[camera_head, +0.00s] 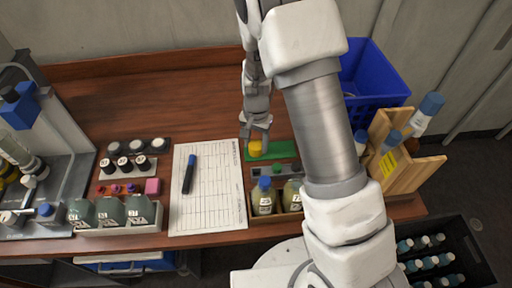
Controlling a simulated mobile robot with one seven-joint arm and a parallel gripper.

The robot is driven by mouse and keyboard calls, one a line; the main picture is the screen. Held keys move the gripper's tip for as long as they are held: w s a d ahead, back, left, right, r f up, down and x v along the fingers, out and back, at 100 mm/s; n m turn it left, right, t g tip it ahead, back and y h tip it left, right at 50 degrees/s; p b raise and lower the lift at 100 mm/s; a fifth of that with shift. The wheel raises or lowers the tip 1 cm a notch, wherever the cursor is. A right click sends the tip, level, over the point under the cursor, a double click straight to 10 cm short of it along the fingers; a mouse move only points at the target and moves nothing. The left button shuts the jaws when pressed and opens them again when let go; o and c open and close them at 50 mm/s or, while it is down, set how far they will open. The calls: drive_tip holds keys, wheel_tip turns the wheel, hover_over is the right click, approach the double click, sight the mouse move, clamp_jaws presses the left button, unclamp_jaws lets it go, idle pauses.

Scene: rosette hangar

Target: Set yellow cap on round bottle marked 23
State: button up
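The yellow cap (255,148) is on or just above a green mat (284,149) near the middle of the table. My gripper (258,138) points down right at the cap, its fingertips at or beside it. I cannot tell whether the fingers are closed on it. Three greenish bottles without visible caps (110,211) stand in a rack at the front left; their labels are too small to read surely. A blue-capped bottle (264,198) and another bottle (292,196), partly beside my arm, stand in a wooden holder at the front. I cannot tell which bottle is marked 23.
A paper sheet (210,205) with a dark marker (189,174) lies left of the gripper. Small labelled jars (124,164) and a pink block (152,186) stand farther left. A blue crate (372,84) and wooden rack (412,172) are at right. The back of the table is clear.

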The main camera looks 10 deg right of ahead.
drive_tip(key=c, duration=0.4)
drive_tip(key=shift+r, duration=0.1)
drive_tip(key=shift+r+p, duration=0.8)
drive_tip(key=shift+r, duration=0.15)
